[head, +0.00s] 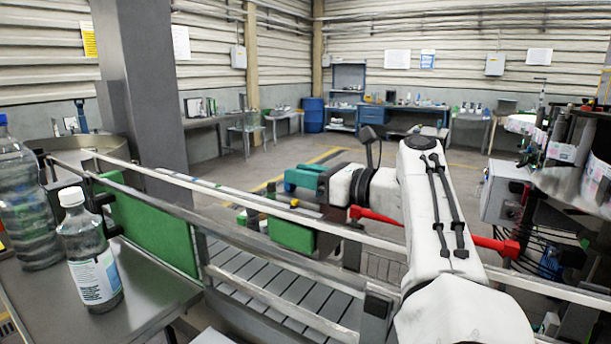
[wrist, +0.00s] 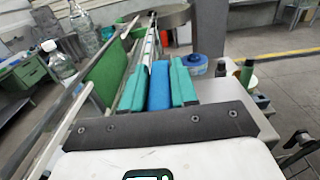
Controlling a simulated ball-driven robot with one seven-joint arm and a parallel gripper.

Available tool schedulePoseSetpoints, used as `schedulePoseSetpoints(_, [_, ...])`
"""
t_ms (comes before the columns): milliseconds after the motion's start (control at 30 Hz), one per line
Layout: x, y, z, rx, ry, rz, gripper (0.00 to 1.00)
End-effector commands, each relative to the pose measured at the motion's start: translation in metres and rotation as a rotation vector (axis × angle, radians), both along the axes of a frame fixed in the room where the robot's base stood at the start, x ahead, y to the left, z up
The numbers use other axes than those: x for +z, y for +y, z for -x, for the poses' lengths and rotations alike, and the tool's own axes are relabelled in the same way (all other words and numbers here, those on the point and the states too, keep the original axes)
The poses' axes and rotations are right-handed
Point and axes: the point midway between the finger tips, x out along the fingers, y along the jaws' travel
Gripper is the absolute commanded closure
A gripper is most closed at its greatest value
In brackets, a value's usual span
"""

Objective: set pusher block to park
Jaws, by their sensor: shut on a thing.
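My gripper (head: 303,178) reaches out over the conveyor rails in the head view, with its teal fingers at the end of the white arm. In the wrist view the two teal fingers of my gripper (wrist: 159,66) are shut on a blue piece (wrist: 159,90), one finger on each side. The blue piece appears to be the pusher block; its far end lies near the metal rails. I cannot make out a park mark in either view.
Metal guide rails (head: 180,180) run along the conveyor (head: 260,285), with green panels (head: 150,235) beside them. Clear bottles (head: 90,255) stand at the left. A red bar (head: 490,243) passes behind my arm. A blue roll (wrist: 195,63) and dark bottles (wrist: 246,73) stand right of the fingers.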

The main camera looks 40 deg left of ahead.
Motion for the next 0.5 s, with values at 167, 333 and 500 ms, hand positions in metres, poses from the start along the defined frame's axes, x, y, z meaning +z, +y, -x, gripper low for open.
schedulePoseSetpoints(167, [-0.0019,-0.0026,-0.0019,0.0,0.0,0.003,1.0])
schedulePoseSetpoints(333, [-0.0023,-0.0033,-0.0022,0.0,0.001,0.004,0.67])
schedulePoseSetpoints(500, [-0.0015,-0.0023,-0.0016,0.0,0.0,0.003,0.51])
